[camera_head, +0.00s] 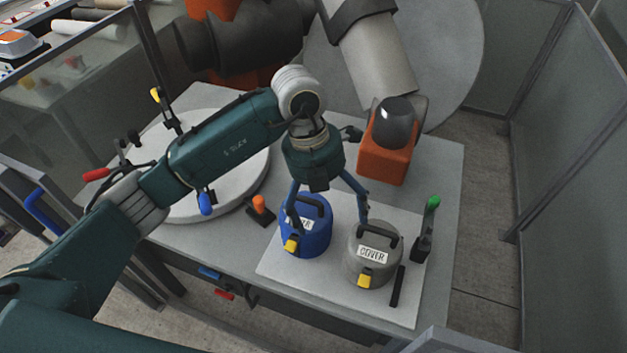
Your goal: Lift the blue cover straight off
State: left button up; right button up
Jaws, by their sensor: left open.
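The blue cover (318,239) is a round blue lid with a black handle on top, a white label and a yellow tab at its front left. It sits upright on a pale board. My left gripper (327,218) is open, pointing down. One finger is at the left side of the blue cover and hides part of its label. The other finger is to the right of it, by the back of the grey cover (357,273). I cannot tell whether either finger touches anything. My right gripper is not in view.
The grey cover, labelled COVER, stands close to the right of the blue one. A green-tipped lever (432,203) and a black bar (398,287) are further right. An orange-knobbed clamp (260,209) stands left. An orange and grey machine arm (386,160) hangs behind.

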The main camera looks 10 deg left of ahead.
aim_at(306, 198)
pick_arm(q)
jog(key=a+y, duration=0.1)
jog(key=w+a, duration=0.1)
jog(key=a, duration=0.1)
jog(key=w+a+r+y, duration=0.1)
jog(key=a, duration=0.1)
jog(key=shift+w+a+n+t+y, duration=0.2)
jog(key=shift+n+t+y, duration=0.1)
jog(key=shift+n, duration=0.1)
jog(key=shift+a+f, duration=0.1)
jog(key=shift+f, duration=0.05)
notch_tip(306, 198, down, 10)
jog(key=p, duration=0.3)
jog(key=shift+s, duration=0.1)
jog(key=shift+f, duration=0.2)
jog(key=c, duration=1)
jog(key=shift+r+p, duration=1.65)
jog(key=shift+r, duration=0.9)
